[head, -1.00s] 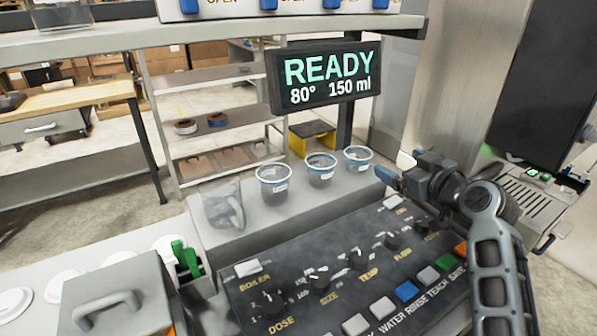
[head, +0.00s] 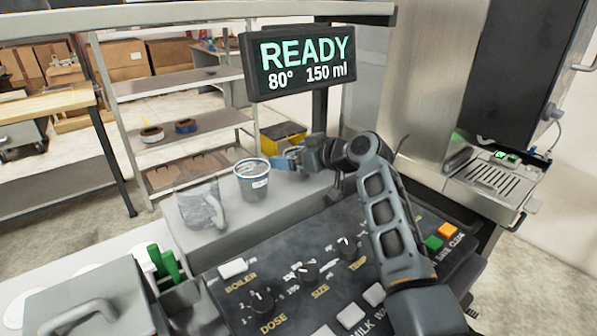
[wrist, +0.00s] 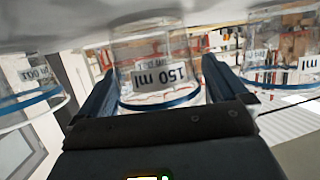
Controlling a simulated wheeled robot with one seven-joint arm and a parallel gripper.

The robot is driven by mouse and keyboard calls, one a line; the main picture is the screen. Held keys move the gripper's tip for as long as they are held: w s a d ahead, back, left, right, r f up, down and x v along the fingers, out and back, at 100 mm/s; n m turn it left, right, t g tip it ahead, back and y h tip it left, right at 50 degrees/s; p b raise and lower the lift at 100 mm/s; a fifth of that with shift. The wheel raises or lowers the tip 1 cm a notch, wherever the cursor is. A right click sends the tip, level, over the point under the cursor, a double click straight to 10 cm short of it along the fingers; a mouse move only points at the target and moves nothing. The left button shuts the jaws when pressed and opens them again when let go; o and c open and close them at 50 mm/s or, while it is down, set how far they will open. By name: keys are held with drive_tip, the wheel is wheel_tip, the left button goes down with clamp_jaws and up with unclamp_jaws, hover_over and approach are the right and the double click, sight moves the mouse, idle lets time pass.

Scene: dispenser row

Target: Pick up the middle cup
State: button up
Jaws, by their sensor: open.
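The middle cup (wrist: 165,76) is clear with a blue band and a "150 ml" label. It shows in the wrist view, where the picture is upside down. My gripper (wrist: 160,65) is open, with one finger on each side of the middle cup; I cannot tell whether either finger touches it. A second cup (wrist: 28,88) and a third cup (wrist: 283,60) flank it, outside the fingers. In the head view the left cup (head: 252,182) stands upright on the grey ledge, and my gripper (head: 286,162) is just right of it, hiding the other two cups.
A clear jug (head: 200,208) stands left of the cups. The control panel (head: 290,285) with knobs and buttons lies in front of the ledge (head: 225,232). The READY display (head: 298,62) hangs above. A steel machine with a drip tray (head: 495,180) stands at right.

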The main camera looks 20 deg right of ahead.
drive_tip(key=shift+w, duration=0.1)
drive_tip(key=c, duration=1)
